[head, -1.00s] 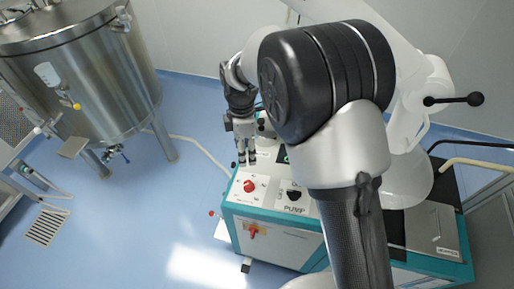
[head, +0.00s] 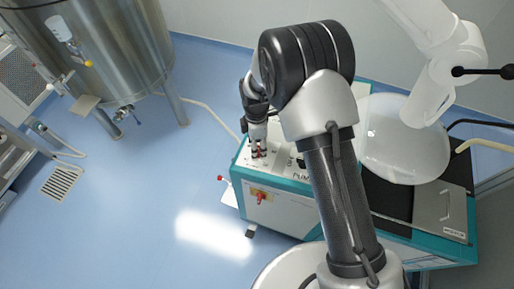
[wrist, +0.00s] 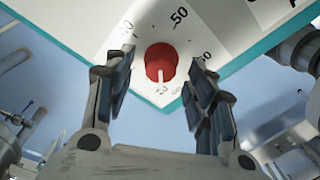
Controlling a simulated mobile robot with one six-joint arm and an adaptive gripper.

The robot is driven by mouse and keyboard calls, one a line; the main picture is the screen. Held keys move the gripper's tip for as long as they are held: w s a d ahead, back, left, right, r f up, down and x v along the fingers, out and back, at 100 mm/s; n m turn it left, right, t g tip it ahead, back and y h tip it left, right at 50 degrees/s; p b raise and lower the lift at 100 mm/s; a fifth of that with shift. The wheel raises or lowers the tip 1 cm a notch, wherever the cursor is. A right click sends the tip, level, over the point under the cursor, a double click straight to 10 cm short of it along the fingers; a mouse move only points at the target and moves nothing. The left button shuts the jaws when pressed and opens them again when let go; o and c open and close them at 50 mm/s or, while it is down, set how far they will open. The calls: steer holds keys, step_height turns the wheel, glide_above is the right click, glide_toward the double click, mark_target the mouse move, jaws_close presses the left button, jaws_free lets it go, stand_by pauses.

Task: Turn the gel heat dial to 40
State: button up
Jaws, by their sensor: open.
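The red dial (wrist: 160,62) is a round knob on the white panel, with a white pointer mark on its lower side in the wrist view. Printed numbers ring it; a 50 is legible at its upper right, and others are partly hidden or blurred. My gripper (wrist: 161,66) is open, with one finger on each side of the dial and visible gaps between them. In the head view my gripper (head: 259,152) points down over the panel and mostly hides the dial; only bits of red show between the fingers.
The teal-edged machine (head: 280,212) carries the panel, with a black knob (head: 300,162) partly hidden by my arm and a red switch (head: 261,197) on its front. A steel tank (head: 105,50) stands at the left. The blue floor between them is mostly clear.

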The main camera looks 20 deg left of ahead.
steer(key=shift+f, duration=0.7)
steer(key=shift+c, duration=0.5)
steer(key=c, duration=1)
